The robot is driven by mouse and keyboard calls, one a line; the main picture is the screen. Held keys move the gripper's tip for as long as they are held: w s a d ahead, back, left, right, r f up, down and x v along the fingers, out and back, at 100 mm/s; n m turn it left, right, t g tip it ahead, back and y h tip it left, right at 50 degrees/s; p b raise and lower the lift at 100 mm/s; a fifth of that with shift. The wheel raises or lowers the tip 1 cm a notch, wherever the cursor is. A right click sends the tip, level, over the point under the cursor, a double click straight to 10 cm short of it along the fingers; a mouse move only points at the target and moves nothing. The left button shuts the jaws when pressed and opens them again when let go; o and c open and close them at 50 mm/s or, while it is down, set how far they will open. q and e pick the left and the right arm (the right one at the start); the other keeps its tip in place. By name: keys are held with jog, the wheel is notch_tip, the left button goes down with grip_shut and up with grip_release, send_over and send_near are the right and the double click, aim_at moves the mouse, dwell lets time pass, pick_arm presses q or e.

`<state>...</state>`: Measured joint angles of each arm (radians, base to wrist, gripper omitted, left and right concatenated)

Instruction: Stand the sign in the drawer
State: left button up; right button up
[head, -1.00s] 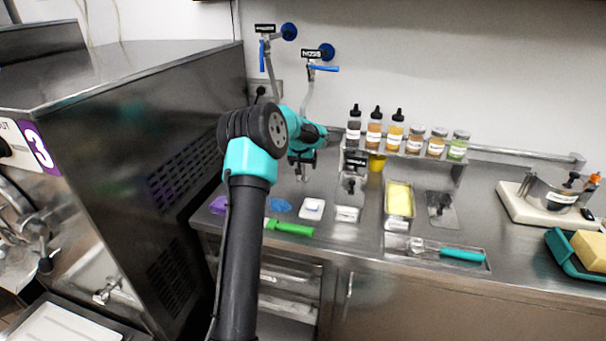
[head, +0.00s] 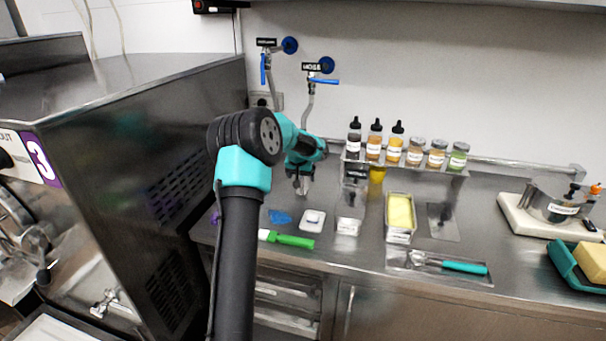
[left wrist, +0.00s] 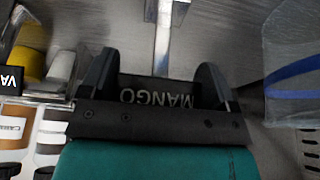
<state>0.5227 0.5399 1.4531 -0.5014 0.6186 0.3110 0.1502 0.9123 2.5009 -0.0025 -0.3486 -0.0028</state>
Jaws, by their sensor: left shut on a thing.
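My left gripper (head: 303,180) hangs over the back left of the steel counter, pointing down. In the left wrist view it is shut on a black sign (left wrist: 158,97) lettered MANGO, which reads upside down there. A bright metal stem (left wrist: 163,40) extends from the sign's middle, away from the gripper. In the head view the sign is mostly hidden by the gripper. Steel drawer fronts (head: 285,292) show under the counter, partly behind my left arm; I cannot tell whether any is open. My right gripper is not in view.
A green-handled tool (head: 288,239), a blue piece (head: 280,216) and a white scale-like square (head: 312,219) lie near the counter's front left. A bottle shelf (head: 410,163) stands right of the gripper. The dark freezer (head: 150,180) flanks the left.

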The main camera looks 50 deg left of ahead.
pick_arm(q)
jog(key=s+d, duration=0.2)
jog(key=s, duration=0.2)
jog(key=shift+s+d, duration=0.3)
jog(key=shift+d, duration=0.1)
notch_tip(320, 180, up, 14)
jog(key=shift+f, duration=0.1)
dwell(0.7)
jog(key=w+d+f+m+h, duration=0.1)
jog(key=d+m, duration=0.5)
jog(key=d, duration=4)
jog(key=shift+d+f+t+h, duration=0.15)
jog(key=shift+f+t+h, duration=0.3)
jog(key=shift+h, duration=0.25)
